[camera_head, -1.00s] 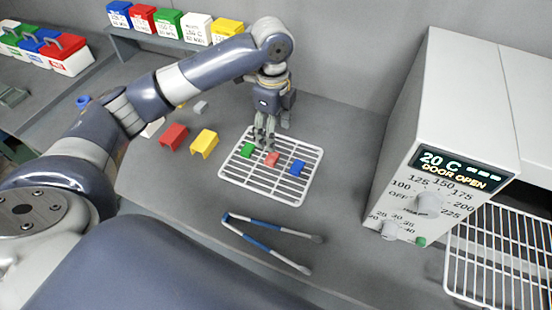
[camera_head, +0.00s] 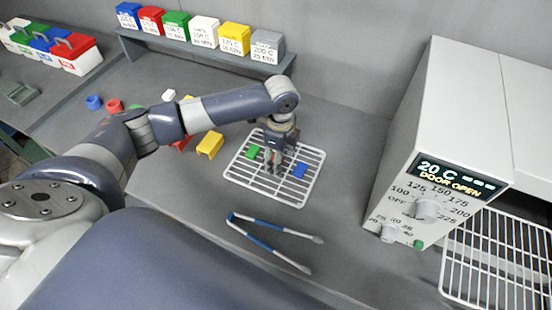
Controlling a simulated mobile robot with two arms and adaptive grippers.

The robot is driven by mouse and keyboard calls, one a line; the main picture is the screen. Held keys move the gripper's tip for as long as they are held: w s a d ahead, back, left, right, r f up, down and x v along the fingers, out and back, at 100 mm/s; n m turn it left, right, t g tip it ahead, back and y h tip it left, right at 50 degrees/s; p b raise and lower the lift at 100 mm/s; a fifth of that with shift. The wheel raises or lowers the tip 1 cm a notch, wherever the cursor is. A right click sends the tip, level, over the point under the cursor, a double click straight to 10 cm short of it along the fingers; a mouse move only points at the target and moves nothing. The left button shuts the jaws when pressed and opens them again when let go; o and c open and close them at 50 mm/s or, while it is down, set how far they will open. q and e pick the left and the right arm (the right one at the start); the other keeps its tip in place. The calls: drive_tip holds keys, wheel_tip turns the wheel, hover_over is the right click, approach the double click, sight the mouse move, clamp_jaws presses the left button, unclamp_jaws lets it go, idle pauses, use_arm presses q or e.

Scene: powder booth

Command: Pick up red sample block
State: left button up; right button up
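My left gripper (camera_head: 274,165) points straight down at the middle of the white wire rack (camera_head: 238,178). Its fingers stand between the green block (camera_head: 253,151) and the blue block (camera_head: 299,170), which lie on the rack. The red sample block is almost wholly hidden by the fingers at this spot. I cannot tell whether the fingers are open around it or shut on it. My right gripper is not in view.
Blue-handled tongs (camera_head: 270,247) lie in front of the rack. A yellow holder (camera_head: 211,145) stands to the left. The oven (camera_head: 425,180), reading 20 C and DOOR OPEN, stands right, with another rack (camera_head: 500,262). Labelled boxes (camera_head: 204,31) line a shelf behind.

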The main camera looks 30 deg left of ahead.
use_arm(q)
drive_tip(key=shift+c, duration=0.6)
drive_tip(key=c, duration=1.1)
drive_tip(key=shift+o, duration=0.2)
drive_tip(key=shift+w+r, duration=0.1)
drive_tip(key=shift+r+b, duration=0.4)
drive_tip(key=shift+r, duration=0.15)
drive_tip(key=shift+s+r+b, duration=0.2)
drive_tip(key=shift+r+b, duration=0.05)
drive_tip(key=shift+r, duration=0.25)
drive_tip(key=shift+s+r+b, duration=0.15)
drive_tip(key=shift+r+b, duration=0.05)
drive_tip(key=shift+r, duration=0.3)
drive_tip(key=s+b, duration=0.1)
drive_tip(key=s, duration=0.3)
drive_tip(key=s+r+b, duration=0.1)
drive_tip(key=s, duration=0.8)
drive_tip(key=shift+s+a+r+b, duration=0.2)
drive_tip(key=shift+s+a+b, duration=0.05)
drive_tip(key=shift+s+b, duration=0.15)
drive_tip(key=shift+s+r, duration=0.15)
drive_tip(key=shift+s, duration=0.65)
